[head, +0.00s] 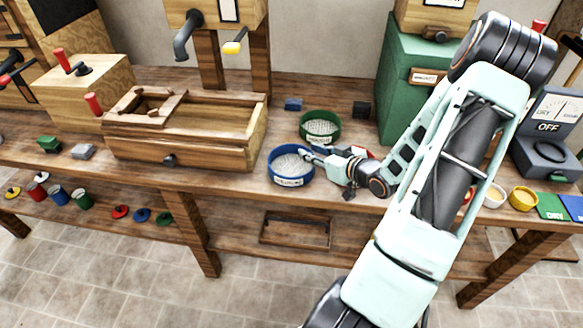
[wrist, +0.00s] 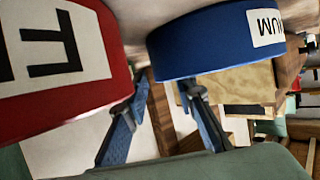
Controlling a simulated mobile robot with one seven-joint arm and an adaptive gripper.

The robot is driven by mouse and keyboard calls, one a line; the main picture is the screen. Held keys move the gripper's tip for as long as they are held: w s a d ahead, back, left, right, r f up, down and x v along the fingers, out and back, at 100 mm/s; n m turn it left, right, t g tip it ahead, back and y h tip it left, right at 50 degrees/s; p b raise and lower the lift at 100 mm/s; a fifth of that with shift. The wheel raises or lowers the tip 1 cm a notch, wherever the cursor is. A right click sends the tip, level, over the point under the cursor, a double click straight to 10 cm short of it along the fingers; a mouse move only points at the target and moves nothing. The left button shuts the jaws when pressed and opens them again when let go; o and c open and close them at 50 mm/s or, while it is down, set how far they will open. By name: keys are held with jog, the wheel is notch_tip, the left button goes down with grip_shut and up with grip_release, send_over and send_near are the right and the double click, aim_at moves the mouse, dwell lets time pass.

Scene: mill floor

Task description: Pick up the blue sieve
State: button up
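The blue sieve (head: 291,179), round with a pale mesh and a white label, sits upright on the bench near its front edge. In the wrist view its blue wall (wrist: 205,45) fills the upper middle, with part of the label at right. My gripper (head: 308,156) is at the sieve's right side, low over the bench. In the wrist view the two fingers of my gripper (wrist: 165,85) are apart, with tips close to the sieve's wall. I cannot tell whether they touch it or straddle its rim.
A red sieve (wrist: 110,50) is close on the left in the wrist view, mostly hidden by my arm in the head view. A green sieve (head: 320,122) stands just behind the blue one. A wooden box (head: 185,150) is to the left.

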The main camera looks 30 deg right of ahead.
jog(key=shift+c, duration=0.5)
grip_shut()
